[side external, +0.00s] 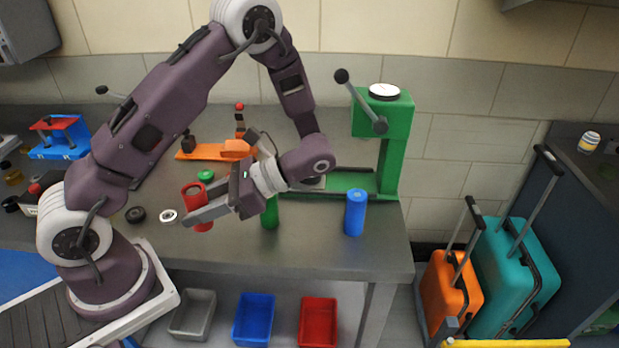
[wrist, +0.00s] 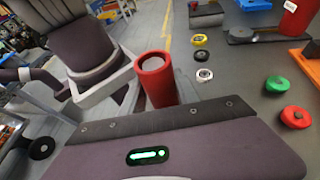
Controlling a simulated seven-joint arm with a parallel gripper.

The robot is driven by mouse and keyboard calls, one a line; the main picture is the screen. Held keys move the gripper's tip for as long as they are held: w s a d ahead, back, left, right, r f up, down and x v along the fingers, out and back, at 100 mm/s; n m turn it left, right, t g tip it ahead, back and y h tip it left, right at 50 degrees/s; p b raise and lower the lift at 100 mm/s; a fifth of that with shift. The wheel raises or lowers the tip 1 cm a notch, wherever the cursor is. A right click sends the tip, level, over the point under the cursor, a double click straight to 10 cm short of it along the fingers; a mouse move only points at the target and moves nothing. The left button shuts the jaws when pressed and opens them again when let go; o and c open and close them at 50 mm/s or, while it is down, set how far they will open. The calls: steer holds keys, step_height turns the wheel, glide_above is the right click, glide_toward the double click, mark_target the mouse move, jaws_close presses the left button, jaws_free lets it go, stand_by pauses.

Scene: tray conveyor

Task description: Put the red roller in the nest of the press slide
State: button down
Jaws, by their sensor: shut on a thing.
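The red roller (side external: 193,190) is upright between the fingers of my gripper (side external: 197,210), which is shut on it above the left-front part of the bench. In the wrist view, the red roller (wrist: 158,84) stands out beyond the dark gripper edge, its round top end facing up. The green press (side external: 396,150) stands at the back right of the bench, well to the right of my gripper. Its low base with the slide (side external: 345,183) is partly hidden behind my wrist, and I cannot make out the nest clearly.
A blue roller (side external: 355,213) stands in front of the press. A green roller (side external: 270,213) stands right of my gripper. A black ring (side external: 135,214), a white ring (side external: 168,215) and a green knob (side external: 206,175) lie nearby. An orange fixture (side external: 215,153) sits behind.

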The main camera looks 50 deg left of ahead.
steer(key=w+d+f+n+g+h, duration=0.1)
steer(key=d+n+g+h, duration=0.1)
steer(key=d+n+h, duration=0.65)
steer(key=w+d+n+t+h, duration=0.2)
steer(key=w+n+t+h, duration=0.4)
steer(key=w+n+h, duration=0.45)
steer(key=w+a+r+n+t, duration=0.3)
steer(key=w+a+n+t, duration=0.35)
steer(key=w, duration=0.25)
steer(key=w+a+r+n+t, duration=0.2)
steer(key=w+a+n+t, duration=0.45)
steer(key=w+t, duration=0.2)
steer(key=shift+m, duration=0.3)
steer(key=f, duration=0.9)
steer(key=shift+w+a+f, duration=0.2)
steer(key=shift+w+a, duration=0.15)
steer(key=shift+f, duration=0.1)
steer(key=c, duration=0.9)
jaws_free()
